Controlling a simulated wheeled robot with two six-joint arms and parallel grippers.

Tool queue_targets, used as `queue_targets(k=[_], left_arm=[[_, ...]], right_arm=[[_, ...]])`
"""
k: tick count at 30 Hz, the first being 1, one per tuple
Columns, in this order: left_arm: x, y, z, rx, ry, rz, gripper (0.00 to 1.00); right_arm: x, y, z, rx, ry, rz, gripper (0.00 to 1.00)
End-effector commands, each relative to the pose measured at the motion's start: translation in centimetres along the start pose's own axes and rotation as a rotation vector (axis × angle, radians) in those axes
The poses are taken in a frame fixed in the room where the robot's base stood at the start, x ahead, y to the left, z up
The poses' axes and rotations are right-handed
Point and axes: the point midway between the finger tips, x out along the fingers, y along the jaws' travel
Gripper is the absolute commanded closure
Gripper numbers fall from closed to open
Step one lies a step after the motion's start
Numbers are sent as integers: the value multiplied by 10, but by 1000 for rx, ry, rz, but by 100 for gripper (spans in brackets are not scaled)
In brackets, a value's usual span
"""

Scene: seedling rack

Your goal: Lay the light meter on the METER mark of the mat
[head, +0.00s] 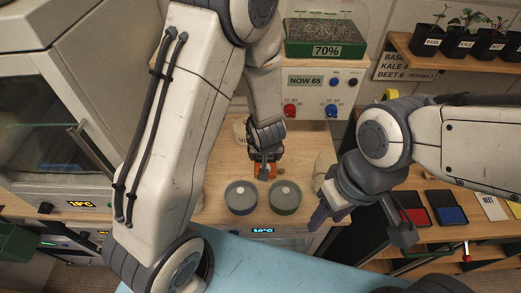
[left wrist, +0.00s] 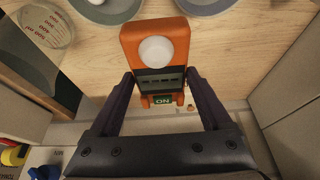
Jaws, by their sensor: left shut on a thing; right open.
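The light meter (left wrist: 157,50) is orange with a white dome and a dark band. It sits between the two fingers of my left gripper (left wrist: 166,84), which is shut on it, over the wooden bench top. In the head view my left gripper (head: 265,164) points down behind two round pots, and only bits of the orange meter (head: 273,172) show. I cannot tell whether the meter touches the wood. My right gripper (head: 362,222) is open and empty at the right of the bench. I see no METER mark in either view.
Two round grey-topped pots (head: 241,197) (head: 285,197) stand just in front of the meter. A control box (head: 313,92) with red and blue knobs stands behind. A pale blue surface (head: 265,268) lies at the front. Red and blue pads (head: 413,217) (head: 447,208) lie at the right.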

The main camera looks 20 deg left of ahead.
Motion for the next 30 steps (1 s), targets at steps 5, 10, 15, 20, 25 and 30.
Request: queue_targets(k=[5,10,15,20,25,30], left_arm=[[29,-21,-12,-9,0,-3,91],[62,-48,-31,-9,0,-4,90],[87,-68,-46,-6,0,-3,90],[97,-76,-52,-3,0,-1,90],[119,-77,-43,-1,-3,-1,91],[133,-76,-38,-1,-1,-1,91]], right_arm=[[17,1,1,1,0,0,50],[30,2,2,0,-1,0,50],[36,3,2,-1,0,0,50],[38,3,2,-1,0,0,50],[48,3,3,-1,0,0,50],[47,3,3,-1,0,0,50]])
